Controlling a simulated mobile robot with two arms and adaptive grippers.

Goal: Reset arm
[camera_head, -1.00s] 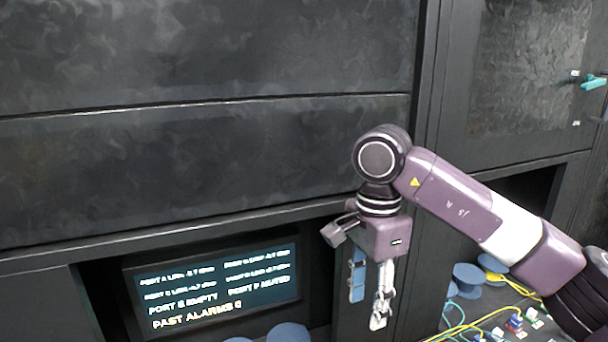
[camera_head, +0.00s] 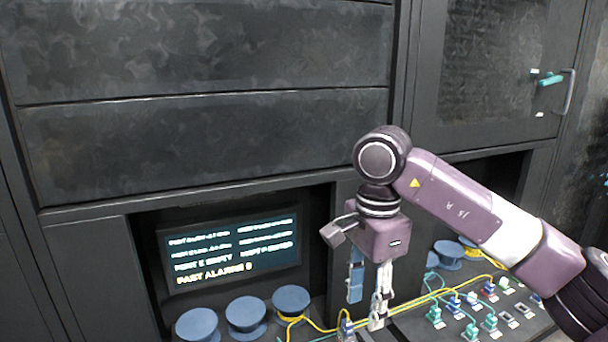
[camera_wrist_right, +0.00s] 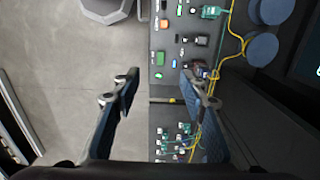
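My right arm comes in from the right in the head view, purple and white, bent at the elbow. Its gripper (camera_head: 368,300) hangs pointing down in front of the dark cabinet, with its fingers apart and nothing between them. In the right wrist view the two blue-padded fingers of the right gripper (camera_wrist_right: 163,88) are spread wide, with floor and a panel edge visible between and beyond them. My left gripper is in neither view.
A screen (camera_head: 236,248) with alarm text sits in a cabinet recess. Blue round spools (camera_head: 246,312) stand below it. A panel of connectors (camera_head: 490,310) with yellow and teal cables lies at lower right. A door handle (camera_head: 568,92) is at upper right. Bare floor (camera_wrist_right: 60,70) shows in the wrist view.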

